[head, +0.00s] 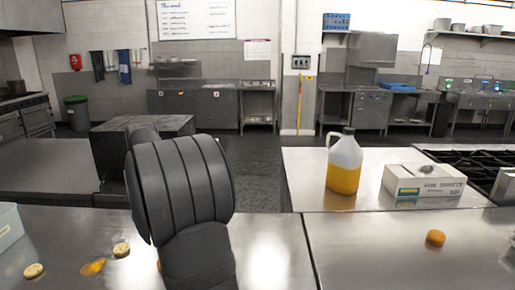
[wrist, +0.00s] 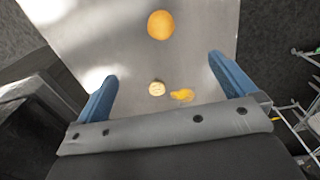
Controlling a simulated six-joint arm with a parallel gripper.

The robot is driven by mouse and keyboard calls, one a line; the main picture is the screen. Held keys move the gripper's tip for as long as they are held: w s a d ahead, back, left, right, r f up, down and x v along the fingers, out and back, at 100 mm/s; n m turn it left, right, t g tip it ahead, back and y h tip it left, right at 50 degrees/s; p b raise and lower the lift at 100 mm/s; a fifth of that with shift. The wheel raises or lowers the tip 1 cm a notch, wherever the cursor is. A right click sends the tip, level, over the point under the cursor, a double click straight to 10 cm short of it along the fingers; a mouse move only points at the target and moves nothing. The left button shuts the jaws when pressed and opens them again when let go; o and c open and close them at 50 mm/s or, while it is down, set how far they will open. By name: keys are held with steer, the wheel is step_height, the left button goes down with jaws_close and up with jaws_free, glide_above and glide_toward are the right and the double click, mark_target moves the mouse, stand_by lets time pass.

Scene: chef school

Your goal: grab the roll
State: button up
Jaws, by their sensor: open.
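In the wrist view, my gripper (wrist: 162,67) is open, with its two blue fingers wide apart and nothing between them in its hold. A round orange-brown piece (wrist: 160,25), perhaps the roll, lies on the steel counter beyond the fingertips, near the top of the picture. A pale round piece (wrist: 157,88) and an irregular orange piece (wrist: 182,95) appear between the fingers, on the surface below. In the head view, a round orange-brown piece (head: 435,238) sits on the right counter. I cannot tell whether it is the same one. My arm hides the gripper there.
In the head view, a pale round piece (head: 121,249), another (head: 33,270) and an orange piece (head: 93,267) lie on the left counter. An orange edge shows beside my arm. A jug (head: 344,165) and white box (head: 424,180) stand at the right, near a stove (head: 478,162).

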steer(key=c, duration=0.4)
steer(key=shift+c, duration=0.2)
steer(key=s+a+f+n+t+h, duration=0.25)
steer(key=s+a+n+h, duration=0.2)
steer(key=a, duration=0.25)
steer(key=shift+n+y, duration=0.25)
steer(key=shift+n, duration=0.3)
steer(key=x, duration=1.7)
steer(key=shift+d+f, duration=0.2)
steer(key=shift+d, duration=0.1)
